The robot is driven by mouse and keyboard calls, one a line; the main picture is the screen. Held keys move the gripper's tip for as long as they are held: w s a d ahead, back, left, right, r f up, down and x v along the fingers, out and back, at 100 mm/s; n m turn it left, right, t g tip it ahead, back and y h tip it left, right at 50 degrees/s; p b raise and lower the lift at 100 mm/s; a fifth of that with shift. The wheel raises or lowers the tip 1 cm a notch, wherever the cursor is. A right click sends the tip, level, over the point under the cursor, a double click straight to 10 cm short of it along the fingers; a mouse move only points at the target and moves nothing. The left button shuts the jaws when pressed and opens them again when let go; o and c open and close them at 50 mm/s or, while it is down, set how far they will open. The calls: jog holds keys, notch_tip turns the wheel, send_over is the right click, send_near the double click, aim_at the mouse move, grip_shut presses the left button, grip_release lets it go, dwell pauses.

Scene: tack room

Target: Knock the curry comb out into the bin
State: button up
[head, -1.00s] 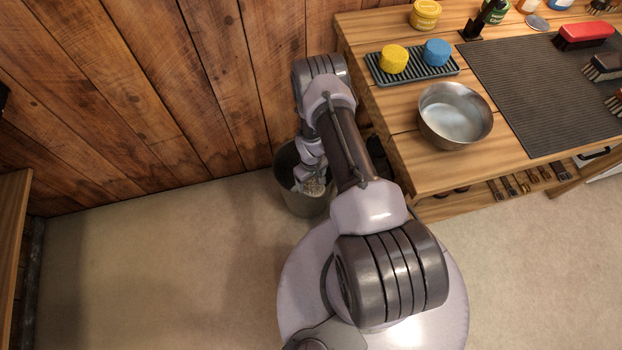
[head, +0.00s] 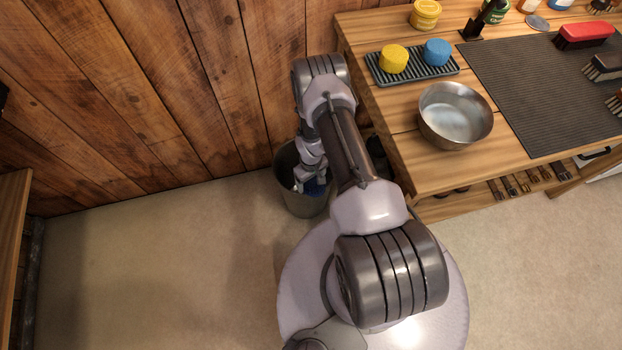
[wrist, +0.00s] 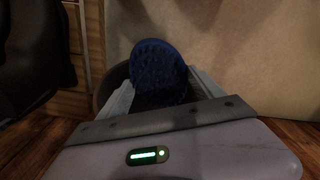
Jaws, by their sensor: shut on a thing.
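The bin (head: 301,204) is a grey round pail on the floor between the plank wall and the bench. My gripper (head: 311,182) points down at the bin's mouth and is shut on the blue curry comb (head: 318,187). Only a small part of the comb shows in the head view. In the wrist view the comb (wrist: 158,68) is a dark blue oval with a nubby face, held between the two pale fingers. No pale hair shows on that face. The bin's inside is mostly hidden by my arm and in shadow.
The wooden bench (head: 432,178) stands close to the right of the bin. It holds a steel bowl (head: 455,116), a ribbed tray (head: 413,69) with a yellow and a blue sponge, a dark mat (head: 540,95) and brushes. The floor to the left is clear.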

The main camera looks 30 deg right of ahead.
jog(key=shift+o, duration=0.2)
jog(key=shift+f, duration=0.85)
jog(key=shift+r+p, duration=2.3)
jog(key=shift+r, duration=0.95)
jog(key=shift+r, duration=0.1)
